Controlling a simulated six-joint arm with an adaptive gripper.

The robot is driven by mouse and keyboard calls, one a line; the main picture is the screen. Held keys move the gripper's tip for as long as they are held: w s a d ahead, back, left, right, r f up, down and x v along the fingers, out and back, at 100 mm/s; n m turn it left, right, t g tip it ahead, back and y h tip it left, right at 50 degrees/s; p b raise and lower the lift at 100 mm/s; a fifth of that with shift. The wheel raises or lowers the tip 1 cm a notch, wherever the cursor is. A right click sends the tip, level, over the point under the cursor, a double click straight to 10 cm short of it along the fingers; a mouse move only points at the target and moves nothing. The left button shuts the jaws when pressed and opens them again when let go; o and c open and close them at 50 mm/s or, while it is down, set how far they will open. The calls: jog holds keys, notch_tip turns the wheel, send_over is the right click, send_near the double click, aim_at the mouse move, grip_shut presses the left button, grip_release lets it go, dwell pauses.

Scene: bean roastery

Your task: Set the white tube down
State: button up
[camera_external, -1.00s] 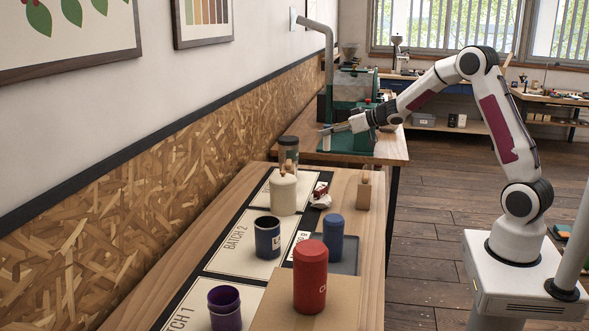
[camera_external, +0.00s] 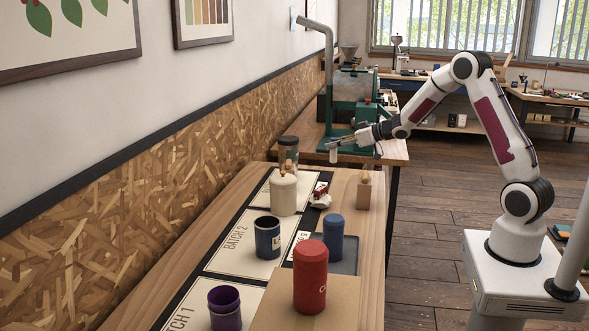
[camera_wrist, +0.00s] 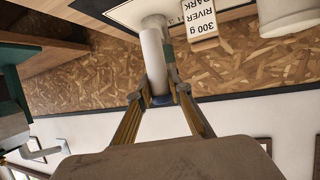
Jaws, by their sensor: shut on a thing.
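My gripper (camera_external: 337,145) is shut on the white tube (camera_external: 333,155). In the external view the tube hangs roughly upright below the fingers, near the gap between the front table and the machine's table behind it. In the wrist view my gripper (camera_wrist: 161,95) has a fingertip on each side of the white tube (camera_wrist: 152,55), close to its dark end. From these views I cannot tell whether the tube touches anything below it.
A dark-lidded jar (camera_external: 289,152) and a cream canister (camera_external: 284,194) stand left of the tube. A wooden block (camera_external: 364,194) stands nearer the camera. Blue, red and purple containers stand farther forward. The green machine (camera_external: 352,96) is behind my gripper.

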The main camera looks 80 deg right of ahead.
aim_at(334, 162)
jog(key=shift+f, duration=3.15)
jog(key=shift+f, duration=1.85)
jog(key=shift+f, duration=0.1)
jog(key=o, duration=0.9)
jog(key=v, duration=1.2)
